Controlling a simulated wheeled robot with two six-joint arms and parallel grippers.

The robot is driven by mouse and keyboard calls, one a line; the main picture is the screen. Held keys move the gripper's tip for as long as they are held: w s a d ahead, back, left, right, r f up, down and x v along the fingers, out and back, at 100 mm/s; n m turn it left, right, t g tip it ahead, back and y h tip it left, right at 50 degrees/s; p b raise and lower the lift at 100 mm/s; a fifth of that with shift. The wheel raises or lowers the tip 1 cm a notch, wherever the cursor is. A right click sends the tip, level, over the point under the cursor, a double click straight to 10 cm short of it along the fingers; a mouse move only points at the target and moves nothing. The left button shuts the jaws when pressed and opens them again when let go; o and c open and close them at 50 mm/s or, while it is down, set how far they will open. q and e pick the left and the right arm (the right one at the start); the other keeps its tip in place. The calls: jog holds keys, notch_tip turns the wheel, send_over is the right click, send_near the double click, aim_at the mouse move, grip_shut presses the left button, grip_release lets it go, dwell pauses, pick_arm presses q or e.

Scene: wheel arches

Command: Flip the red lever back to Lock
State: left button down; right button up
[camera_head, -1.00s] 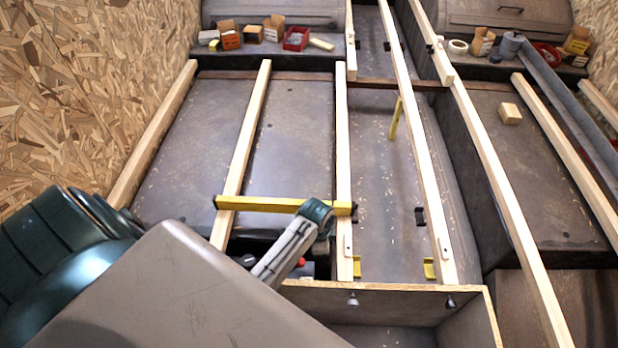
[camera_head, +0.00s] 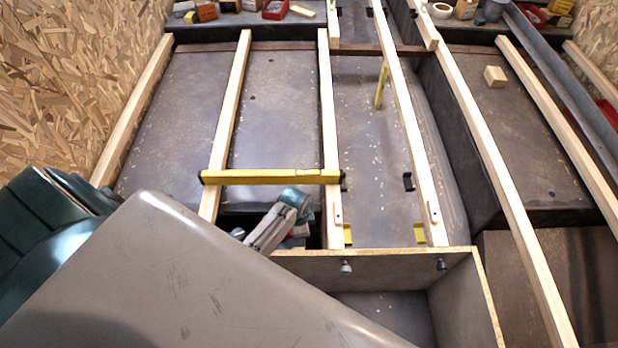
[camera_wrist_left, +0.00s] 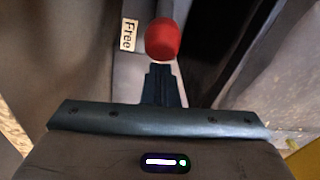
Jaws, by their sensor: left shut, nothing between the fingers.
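The red lever's round knob (camera_wrist_left: 163,40) is at the top middle of the left wrist view. A white label reading "Free" (camera_wrist_left: 128,35) is just left of it. My left gripper (camera_wrist_left: 162,70) is shut and empty, its dark fingertips just below the knob in the picture; I cannot tell whether they touch it. In the head view my left arm reaches into the dark opening between the wooden battens, and its fingers are hidden there. No Lock label shows. My right gripper is out of view.
A yellow spirit level (camera_head: 270,177) lies across two battens just beyond my left arm. An open-topped wooden box (camera_head: 370,262) stands on the near side. More battens (camera_head: 410,140) run lengthwise to the right. A dark wall borders the knob in the wrist view.

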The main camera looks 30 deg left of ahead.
pick_arm(q)
jog(key=shift+s+a+r, duration=0.1)
jog(key=shift+s+a, duration=0.15)
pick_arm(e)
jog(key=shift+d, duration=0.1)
pick_arm(q)
jog(key=shift+a+r, duration=0.1)
jog(key=shift+r, duration=0.05)
